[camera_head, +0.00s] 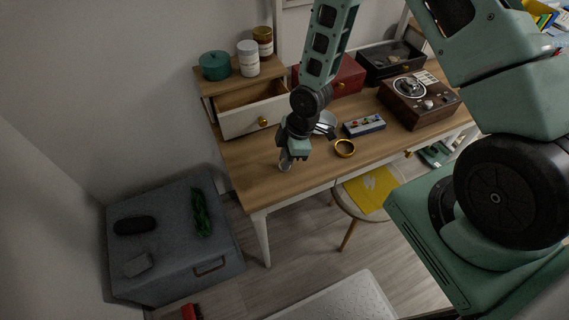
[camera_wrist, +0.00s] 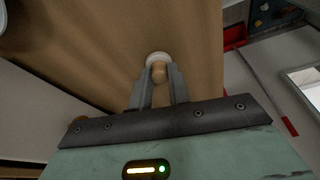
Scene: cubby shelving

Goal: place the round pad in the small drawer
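In the wrist view a small round white piece with a tan, rounded knob (camera_wrist: 159,70), likely the round pad, is between my fingertips. My gripper (camera_wrist: 160,72) has one finger on each side of the knob; I cannot tell whether they touch it. In the head view my gripper (camera_head: 286,163) points down over the desk's near left part, and the pad cannot be made out there. The small drawer (camera_head: 240,121), white-fronted with a brass knob, is pulled open from the wooden cabinet at the desk's back left, behind and left of my gripper.
A teal pot (camera_head: 214,65) and two canisters (camera_head: 248,58) stand on the cabinet. A gold ring (camera_head: 345,148), a small button box (camera_head: 364,125), a wooden device (camera_head: 418,100) and a red box (camera_head: 345,78) occupy the desk to the right. A pale bowl (camera_head: 326,120) is partly hidden behind my wrist.

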